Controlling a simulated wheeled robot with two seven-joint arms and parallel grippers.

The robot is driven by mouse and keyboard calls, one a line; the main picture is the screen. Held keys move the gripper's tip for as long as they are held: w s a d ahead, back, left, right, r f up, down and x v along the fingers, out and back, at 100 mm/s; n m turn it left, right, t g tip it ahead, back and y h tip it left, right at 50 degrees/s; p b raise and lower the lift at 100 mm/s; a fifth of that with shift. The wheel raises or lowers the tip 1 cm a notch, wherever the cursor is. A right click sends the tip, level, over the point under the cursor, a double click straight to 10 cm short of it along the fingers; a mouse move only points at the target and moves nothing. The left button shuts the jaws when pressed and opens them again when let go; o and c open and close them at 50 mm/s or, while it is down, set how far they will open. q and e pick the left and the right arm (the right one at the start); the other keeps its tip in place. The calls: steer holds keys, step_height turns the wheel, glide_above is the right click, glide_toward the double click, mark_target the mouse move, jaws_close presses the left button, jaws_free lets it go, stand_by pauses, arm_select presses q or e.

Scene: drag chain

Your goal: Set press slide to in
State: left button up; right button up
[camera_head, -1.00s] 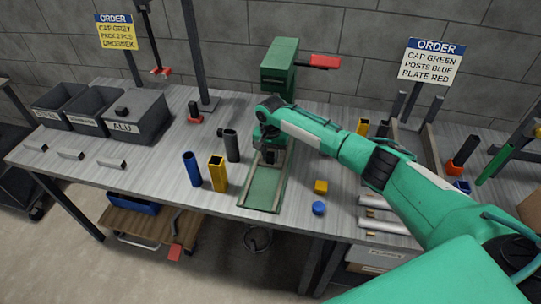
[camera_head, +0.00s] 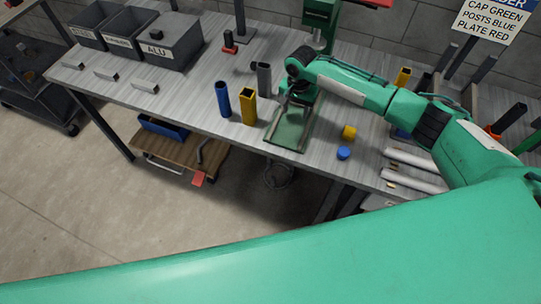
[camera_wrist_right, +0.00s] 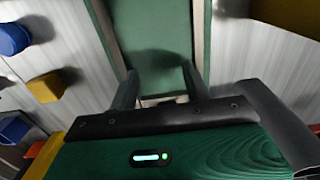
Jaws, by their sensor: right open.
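The press slide is a long green plate between pale rails (camera_head: 290,132), reaching toward the table's front edge. It also fills the upper middle of the right wrist view (camera_wrist_right: 155,25). The green press (camera_head: 319,14) stands behind it, cut by the top of the head view. My right gripper (camera_head: 298,98) is low over the slide's back end, in front of the press. In the right wrist view its two grey fingers (camera_wrist_right: 162,88) are apart, with nothing seen between them. Whether they touch the slide I cannot tell. My left gripper is out of view.
Blue (camera_head: 222,99), yellow (camera_head: 248,108) and grey (camera_head: 264,78) posts stand left of the slide. A yellow block (camera_head: 349,132) and a blue cap (camera_head: 343,153) lie right of it. Grey bins (camera_head: 170,42) stand at the back left.

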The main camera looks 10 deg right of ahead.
steer(key=s+a, duration=0.1)
steer(key=s, duration=0.1)
steer(key=s+a+b, duration=0.1)
steer(key=s+a, duration=0.2)
steer(key=s, duration=0.2)
steer(key=shift+s+a+f+b, duration=0.1)
steer(key=shift+a+f+b, duration=0.05)
steer(key=shift+a+b, duration=0.2)
step_height(320, 180, up, 14)
steer(key=b, duration=0.1)
steer(key=s+a+f+n+t+y, duration=0.1)
steer(key=s+a+f+n+y, duration=0.2)
steer(key=s+a+f+n, duration=0.3)
steer(key=shift+s+a+f+n+t+y, duration=0.35)
steer(key=shift+s+a+f, duration=0.7)
steer(key=shift+s+f, duration=1.35)
steer(key=shift+s+r, duration=0.5)
